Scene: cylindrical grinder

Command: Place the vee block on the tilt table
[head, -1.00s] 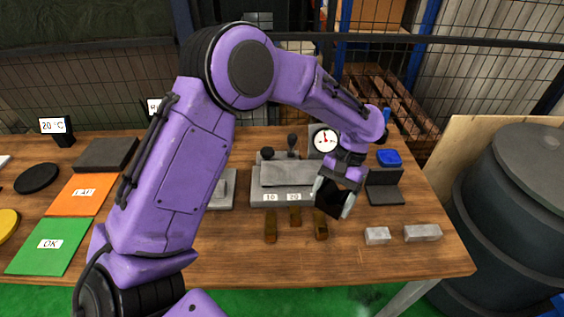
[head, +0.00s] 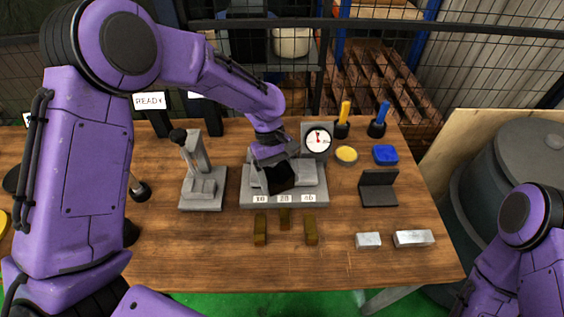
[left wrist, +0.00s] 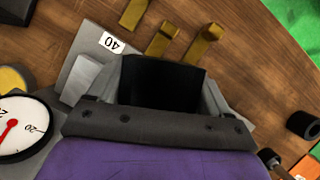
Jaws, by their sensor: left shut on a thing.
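The tilt table (head: 315,197) appears to be the grey unit with numbered labels in the middle of the bench. It also shows in the left wrist view (left wrist: 82,75). My left gripper (head: 280,180) is over it, shut on a black block, apparently the vee block (head: 281,177). In the left wrist view the block (left wrist: 160,82) sits between the two grey fingers and looks plain black; its groove is not visible. I cannot tell whether it touches the table top. My right gripper is out of view; only part of that arm shows at the lower right.
Brown pieces (head: 311,231) lie in front of the tilt table. A dial gauge (head: 318,140) stands behind it. A grey stand (head: 203,202) is at left. A dark angle plate (head: 378,193) and two grey blocks (head: 413,238) are at right.

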